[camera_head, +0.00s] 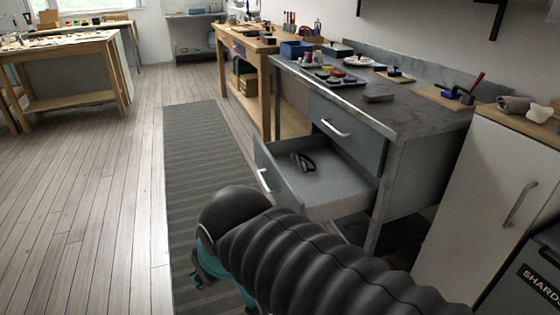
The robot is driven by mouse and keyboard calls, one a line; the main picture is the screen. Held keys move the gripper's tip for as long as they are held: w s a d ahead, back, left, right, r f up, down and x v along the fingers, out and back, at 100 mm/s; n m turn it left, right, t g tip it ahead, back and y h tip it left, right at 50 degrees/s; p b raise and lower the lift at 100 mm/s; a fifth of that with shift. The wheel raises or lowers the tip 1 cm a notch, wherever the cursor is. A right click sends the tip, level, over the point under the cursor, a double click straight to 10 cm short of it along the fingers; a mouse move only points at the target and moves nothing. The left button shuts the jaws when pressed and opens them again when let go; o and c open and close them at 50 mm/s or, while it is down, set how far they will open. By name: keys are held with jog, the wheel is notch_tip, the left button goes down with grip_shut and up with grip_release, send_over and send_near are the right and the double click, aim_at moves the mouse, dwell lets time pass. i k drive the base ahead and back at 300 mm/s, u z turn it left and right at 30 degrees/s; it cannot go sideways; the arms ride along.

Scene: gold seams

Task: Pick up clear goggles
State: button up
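An open drawer (335,196) sticks out from the grey metal workbench. Inside it, towards the back left, lies a small dark item with loops (304,162). It may be the goggles with a dark strap, but it is too small to tell, and no clear lens can be made out. My arm, in a black ribbed sleeve with a teal part, crosses the lower middle of the view, in front of and below the drawer. The fingers of my gripper do not show.
The grey workbench (395,112) carries paint pots and tools. A white cabinet (490,195) stands to its right, with a dark bin (530,275) marked SHARDS in front. A striped grey mat (195,150) lies left of the drawer. The wooden floor (85,190) at left is open.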

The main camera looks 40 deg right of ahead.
aim_at(302, 166)
jog(key=i, duration=0.95)
jog(key=z, duration=0.8)
